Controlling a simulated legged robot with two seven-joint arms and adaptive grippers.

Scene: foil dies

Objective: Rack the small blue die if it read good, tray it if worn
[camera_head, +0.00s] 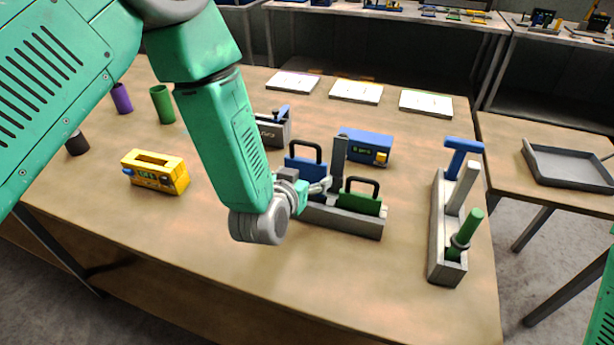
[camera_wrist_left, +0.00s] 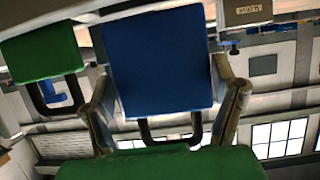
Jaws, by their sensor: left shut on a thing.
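The small blue die (camera_head: 304,168) is a flat block with a dark loop handle, at the left end of a grey rack (camera_head: 345,222). I cannot tell whether it is seated or raised. A green die (camera_head: 361,202) with a dark handle stands in the rack's right part, past a tall dark post. My left gripper (camera_head: 318,187) is at the blue die. In the left wrist view the blue die (camera_wrist_left: 158,60) lies between both fingers (camera_wrist_left: 165,115), and the green die (camera_wrist_left: 42,52) is beside it. My right gripper is out of view.
A blue device (camera_head: 365,146) with a small display stands behind the rack; its reading is unclear. A yellow device (camera_head: 155,172) stands left. A grey fixture (camera_head: 440,240) with blue and green handles stands right. An empty grey tray (camera_head: 575,180) lies on the right table. The front tabletop is clear.

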